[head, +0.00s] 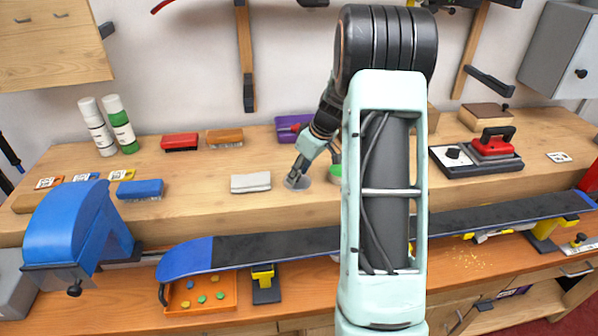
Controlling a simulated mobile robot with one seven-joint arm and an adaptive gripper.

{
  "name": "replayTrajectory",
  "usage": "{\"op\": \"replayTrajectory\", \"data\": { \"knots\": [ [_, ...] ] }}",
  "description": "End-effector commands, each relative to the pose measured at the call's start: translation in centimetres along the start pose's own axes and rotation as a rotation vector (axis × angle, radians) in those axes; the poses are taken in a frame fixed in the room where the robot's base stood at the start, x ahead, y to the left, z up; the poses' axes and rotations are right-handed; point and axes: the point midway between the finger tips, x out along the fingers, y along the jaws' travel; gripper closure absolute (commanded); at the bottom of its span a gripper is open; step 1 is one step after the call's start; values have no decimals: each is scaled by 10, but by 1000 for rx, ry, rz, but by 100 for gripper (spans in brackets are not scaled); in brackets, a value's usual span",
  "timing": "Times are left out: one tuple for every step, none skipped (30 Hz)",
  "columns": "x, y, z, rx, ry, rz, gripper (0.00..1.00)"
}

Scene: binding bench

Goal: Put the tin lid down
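The tin lid (298,184) is a small grey disc at the middle of the raised wooden shelf, left of my arm. My gripper (298,173) reaches down to it from the upper right, and its fingertips meet the lid. The gripper looks shut on the lid, though the fingers are small here. The lid is at or just above the shelf; I cannot tell if it touches. A green round thing (335,172), perhaps the tin, shows just right of it, partly hidden behind my arm.
A pale block (250,182) lies left of the lid, with a purple box (292,124) behind. Red (180,142) and brown (225,137) brushes lie further left. A snowboard or ski (270,249) crosses the lower bench in front. Bare shelf shows before the lid.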

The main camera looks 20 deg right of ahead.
Motion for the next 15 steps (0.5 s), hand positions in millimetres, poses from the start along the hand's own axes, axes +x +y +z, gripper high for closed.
{"op": "replayTrajectory", "data": {
  "knots": [
    [-6, 1, -1, 0, 1, 2, 67],
    [-11, 1, -1, 0, 2, 4, 67],
    [-18, 2, -1, 0, 2, 5, 67],
    [-24, 2, -1, 0, 2, 5, 67],
    [-30, 2, -1, 0, 3, 6, 67],
    [-39, 2, 0, 1, 3, 5, 67],
    [-46, 2, -1, 0, 4, 6, 67],
    [-53, 2, -1, -1, 3, 5, 67],
    [-62, 1, -1, -1, 3, 6, 67],
    [-69, 1, 0, -1, 2, 5, 67],
    [-76, 2, -1, 0, 3, 5, 67],
    [-83, 1, 0, 1, 2, 4, 67],
    [-89, 1, 0, 1, 2, 4, 67],
    [-94, 1, 0, 1, 2, 4, 67],
    [-100, 1, 0, 1, 1, 3, 67]
  ]
}}
